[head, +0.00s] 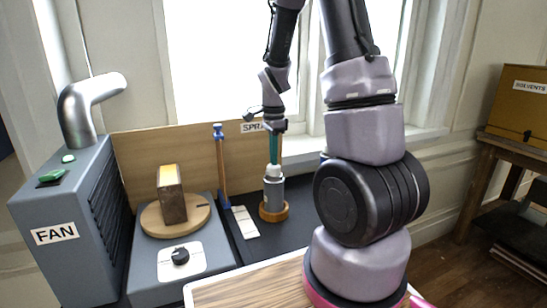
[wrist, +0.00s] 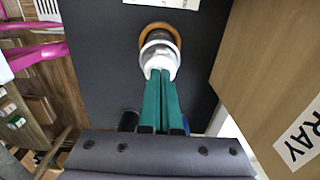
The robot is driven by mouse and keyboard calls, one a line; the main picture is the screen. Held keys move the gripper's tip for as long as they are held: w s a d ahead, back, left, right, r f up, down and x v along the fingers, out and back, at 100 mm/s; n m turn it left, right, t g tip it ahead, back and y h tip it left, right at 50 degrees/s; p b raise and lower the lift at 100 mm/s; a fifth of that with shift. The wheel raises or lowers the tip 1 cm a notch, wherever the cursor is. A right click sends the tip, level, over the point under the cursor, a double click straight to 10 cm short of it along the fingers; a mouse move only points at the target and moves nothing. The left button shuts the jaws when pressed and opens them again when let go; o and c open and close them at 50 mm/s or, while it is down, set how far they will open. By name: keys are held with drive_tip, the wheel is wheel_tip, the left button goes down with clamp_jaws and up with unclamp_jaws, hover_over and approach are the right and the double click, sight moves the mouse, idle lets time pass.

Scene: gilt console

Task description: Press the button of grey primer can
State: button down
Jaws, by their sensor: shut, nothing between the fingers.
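The grey primer can (head: 273,193) stands upright in a round wooden base (head: 274,214) on the dark bench top. It has a white top, also seen from above in the wrist view (wrist: 160,46). My gripper (head: 273,161) points straight down right over the can, its green fingers together and empty. In the wrist view the fingertips (wrist: 160,74) overlap the near part of the white top. The button is hidden or too small to make out, and I cannot tell whether the tips touch it.
A blue-topped post (head: 221,165) stands left of the can, with pale cards (head: 245,222) at its foot. A wooden back panel (head: 145,145) marked SPRAY is close behind. A turntable (head: 155,217) with a block and a grey FAN unit (head: 62,220) are farther left.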

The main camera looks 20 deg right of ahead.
drive_tip(key=shift+f, duration=0.25)
drive_tip(key=shift+f, duration=0.45)
drive_tip(key=shift+s+f, duration=0.4)
drive_tip(key=shift+w+r, duration=0.15)
drive_tip(key=shift+r, duration=0.15)
wheel_tip(320, 180, up, 15)
drive_tip(key=shift+w+f, duration=0.2)
drive_tip(key=shift+w, duration=0.1)
idle(0.7)
